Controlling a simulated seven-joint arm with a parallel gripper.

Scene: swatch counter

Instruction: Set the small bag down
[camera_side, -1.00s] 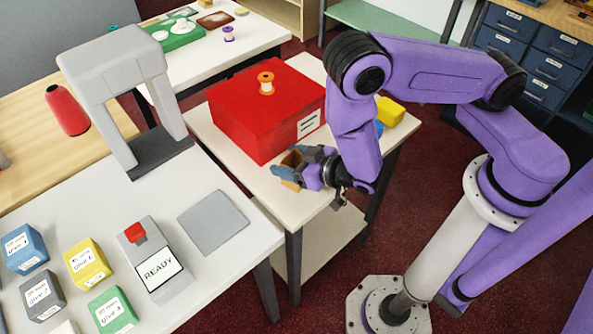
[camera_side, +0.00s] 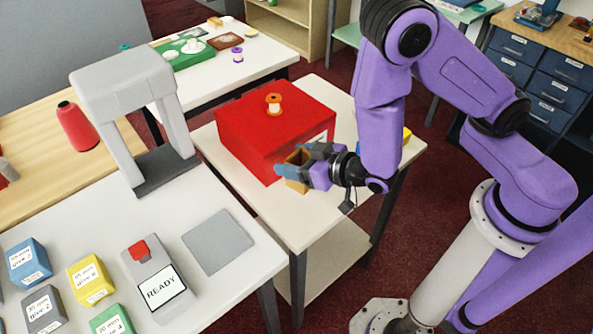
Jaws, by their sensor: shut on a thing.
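A small tan-brown bag (camera_side: 298,157) is between the fingers of my gripper (camera_side: 293,169), in front of the red box. My gripper is shut on it, and the blue-grey fingers hide its middle. The bag's open-looking top shows above the fingers and a bit of its lower part shows below. The bag is over the white side table (camera_side: 297,226); I cannot tell whether its bottom touches the top.
A large red box (camera_side: 245,142) with an orange spool (camera_side: 274,104) on it stands close behind the bag. A grey arch (camera_side: 115,85), a grey pad (camera_side: 217,242), a READY device (camera_side: 161,292) and several coloured blocks stand on the left counter. The side table's front is clear.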

